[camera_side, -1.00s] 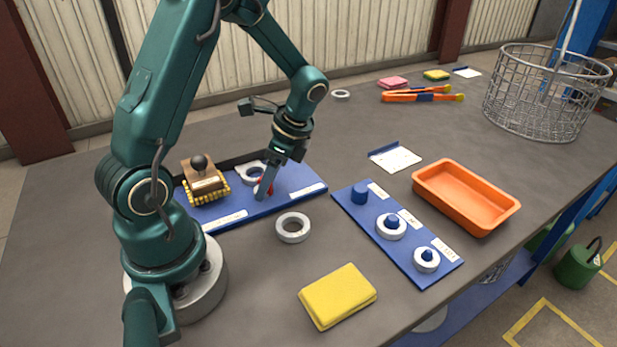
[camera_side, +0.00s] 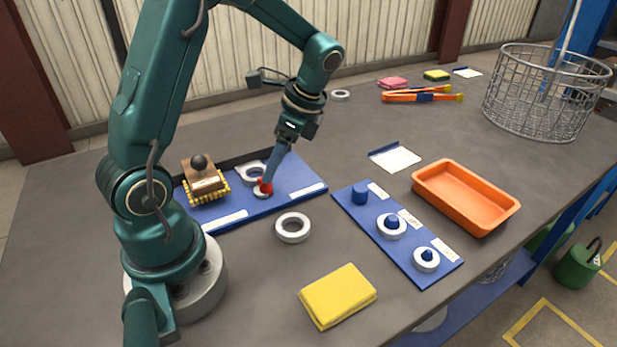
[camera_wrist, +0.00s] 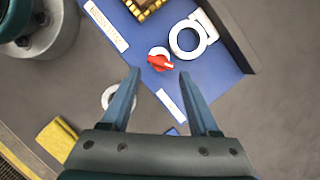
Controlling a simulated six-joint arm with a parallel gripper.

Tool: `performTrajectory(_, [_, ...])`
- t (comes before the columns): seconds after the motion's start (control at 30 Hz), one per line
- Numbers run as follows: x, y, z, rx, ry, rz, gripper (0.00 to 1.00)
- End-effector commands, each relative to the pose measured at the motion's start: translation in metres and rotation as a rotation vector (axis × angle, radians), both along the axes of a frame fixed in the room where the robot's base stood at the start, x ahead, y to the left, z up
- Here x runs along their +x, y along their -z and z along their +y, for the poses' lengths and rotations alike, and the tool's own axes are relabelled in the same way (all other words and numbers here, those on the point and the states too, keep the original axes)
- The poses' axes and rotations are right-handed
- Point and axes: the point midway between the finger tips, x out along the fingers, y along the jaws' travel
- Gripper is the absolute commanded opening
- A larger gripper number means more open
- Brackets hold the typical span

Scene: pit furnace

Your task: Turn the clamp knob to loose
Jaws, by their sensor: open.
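The clamp knob (camera_side: 265,186) is red on a pale round base, on the blue fixture board (camera_side: 300,187). In the wrist view the red knob (camera_wrist: 160,63) lies just beyond the gap between my fingertips, its pointer towards the right of the picture. My gripper (camera_wrist: 159,72) is open, with nothing between its fingers. In the side view my gripper (camera_side: 268,180) comes down tilted at the knob; whether it touches cannot be told. A pale ring in a holder (camera_wrist: 192,36) sits beside the knob.
A wooden block with a black ball handle (camera_side: 204,178) stands on the board's left. A loose ring (camera_side: 293,227) and a yellow cloth (camera_side: 338,296) lie in front. A blue peg board (camera_side: 373,222) and an orange tray (camera_side: 466,196) are to the right.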

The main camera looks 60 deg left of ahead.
Motion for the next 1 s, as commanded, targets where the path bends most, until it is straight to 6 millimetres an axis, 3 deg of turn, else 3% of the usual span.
performTrajectory(0.13, [-0.002, -0.007, 0.001, -0.001, -0.002, 0.001, 0.61])
performTrajectory(0.53, [-0.014, 0.033, 0.013, -0.001, -0.004, 0.004, 0.61])
performTrajectory(0.9, [-0.015, 0.04, 0.015, -0.001, -0.001, 0.0, 0.61])
performTrajectory(1.0, [-0.015, 0.04, 0.015, -0.001, -0.001, 0.0, 0.23])
